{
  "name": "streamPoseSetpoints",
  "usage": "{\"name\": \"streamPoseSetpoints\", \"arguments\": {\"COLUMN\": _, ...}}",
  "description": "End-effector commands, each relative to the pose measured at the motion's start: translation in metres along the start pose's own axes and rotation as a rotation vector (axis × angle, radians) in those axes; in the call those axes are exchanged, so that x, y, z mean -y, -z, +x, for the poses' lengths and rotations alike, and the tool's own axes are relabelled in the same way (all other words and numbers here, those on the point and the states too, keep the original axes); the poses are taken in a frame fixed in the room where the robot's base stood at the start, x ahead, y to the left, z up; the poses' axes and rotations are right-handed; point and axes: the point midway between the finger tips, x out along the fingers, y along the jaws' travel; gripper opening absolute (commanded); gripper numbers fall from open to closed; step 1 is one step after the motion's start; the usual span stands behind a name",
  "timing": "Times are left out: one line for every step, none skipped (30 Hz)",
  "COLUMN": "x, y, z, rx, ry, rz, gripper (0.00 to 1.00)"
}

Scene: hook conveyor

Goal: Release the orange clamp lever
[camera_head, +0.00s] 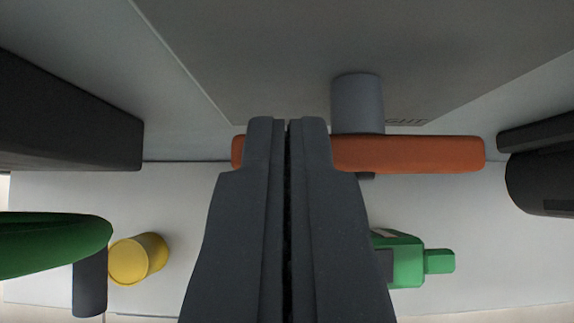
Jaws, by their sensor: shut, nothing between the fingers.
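The orange clamp lever (410,154) is a long bar lying crosswise in the middle of the head camera view. It is joined to a grey cylindrical post (357,102) on its upper side. My gripper (288,125) is shut and empty, pointing up the picture from the bottom centre. Its fingertips overlap the left part of the lever in the picture and hide a stretch of it. A short piece of the lever shows left of the fingers. I cannot tell whether the fingers touch the lever.
A dark block (65,115) is at the left and a dark cylindrical part (542,180) at the right. A green rounded piece (50,242), a yellow cylinder (138,258) and a green fitting (408,260) lie lower down. A grey panel (460,60) fills the top.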

Motion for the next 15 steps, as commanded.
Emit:
{"name": "streamPoseSetpoints", "arguments": {"x": 0.0008, "y": -0.0041, "z": 0.0033, "rx": 0.004, "ry": 0.002, "rz": 0.002, "gripper": 0.0}}
{"name": "streamPoseSetpoints", "arguments": {"x": 0.001, "y": -0.0061, "z": 0.005, "rx": 0.004, "ry": 0.003, "rz": 0.002, "gripper": 0.0}}
{"name": "streamPoseSetpoints", "arguments": {"x": 0.0011, "y": -0.0082, "z": 0.0068, "rx": 0.005, "ry": 0.003, "rz": 0.002, "gripper": 0.0}}
{"name": "streamPoseSetpoints", "arguments": {"x": 0.0011, "y": -0.0093, "z": 0.0077, "rx": 0.005, "ry": 0.003, "rz": 0.001, "gripper": 0.0}}
{"name": "streamPoseSetpoints", "arguments": {"x": 0.001, "y": -0.0101, "z": 0.0085, "rx": 0.005, "ry": 0.003, "rz": 0.001, "gripper": 0.0}}
{"name": "streamPoseSetpoints", "arguments": {"x": 0.0009, "y": -0.0108, "z": 0.0092, "rx": 0.004, "ry": 0.003, "rz": 0.001, "gripper": 0.0}}
{"name": "streamPoseSetpoints", "arguments": {"x": 0.0007, "y": -0.0111, "z": 0.0095, "rx": 0.004, "ry": 0.002, "rz": 0.001, "gripper": 0.0}}
{"name": "streamPoseSetpoints", "arguments": {"x": 0.0007, "y": -0.0113, "z": 0.0097, "rx": 0.003, "ry": 0.002, "rz": 0.001, "gripper": 0.0}}
{"name": "streamPoseSetpoints", "arguments": {"x": 0.0006, "y": -0.0114, "z": 0.0098, "rx": 0.003, "ry": 0.002, "rz": 0.001, "gripper": 0.0}}
{"name": "streamPoseSetpoints", "arguments": {"x": 0.0005, "y": -0.0113, "z": 0.0098, "rx": 0.003, "ry": 0.002, "rz": 0.001, "gripper": 0.0}}
{"name": "streamPoseSetpoints", "arguments": {"x": 0.0004, "y": -0.0112, "z": 0.0097, "rx": 0.003, "ry": 0.002, "rz": 0.001, "gripper": 0.0}}
{"name": "streamPoseSetpoints", "arguments": {"x": 0.0003, "y": -0.0112, "z": 0.0097, "rx": 0.003, "ry": 0.001, "rz": 0.001, "gripper": 0.0}}
{"name": "streamPoseSetpoints", "arguments": {"x": 0.0003, "y": -0.0112, "z": 0.0097, "rx": 0.003, "ry": 0.001, "rz": 0.001, "gripper": 0.0}}
{"name": "streamPoseSetpoints", "arguments": {"x": 0.0002, "y": -0.0111, "z": 0.0096, "rx": 0.002, "ry": 0.001, "rz": 0.001, "gripper": 0.0}}
{"name": "streamPoseSetpoints", "arguments": {"x": 0.0002, "y": -0.0111, "z": 0.0096, "rx": 0.002, "ry": 0.001, "rz": 0.001, "gripper": 0.0}}
